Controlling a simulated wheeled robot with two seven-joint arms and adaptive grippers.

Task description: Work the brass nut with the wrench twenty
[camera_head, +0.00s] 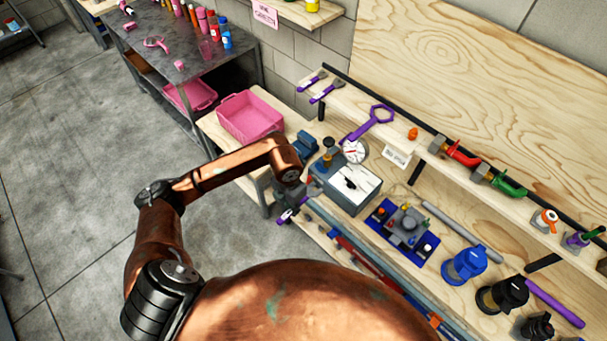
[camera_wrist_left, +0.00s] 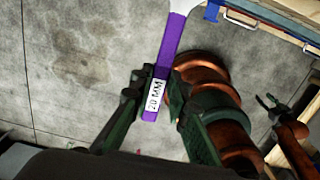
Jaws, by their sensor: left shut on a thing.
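My left gripper (camera_head: 291,204) is at the left edge of the workbench, beside a grey box. In the left wrist view its two fingers (camera_wrist_left: 160,98) are shut on the purple handle of the wrench (camera_wrist_left: 166,60), which carries a white "20 MM" label. The pale metal end of the wrench runs out of the top of that view. A bit of the purple wrench (camera_head: 286,215) shows at the gripper in the head view. I cannot clearly make out the brass nut. My right gripper (camera_wrist_left: 268,105) shows small at the right of the wrist view; its opening is unclear.
The grey box (camera_head: 345,198) with a white top stands by a blue vise (camera_head: 304,144). A blue tray with fittings (camera_head: 380,212) and blue and black filter housings (camera_head: 465,265) stand further right. A shelf (camera_head: 455,178) holds tools above. A pink bin (camera_head: 250,117) sits behind my arm.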

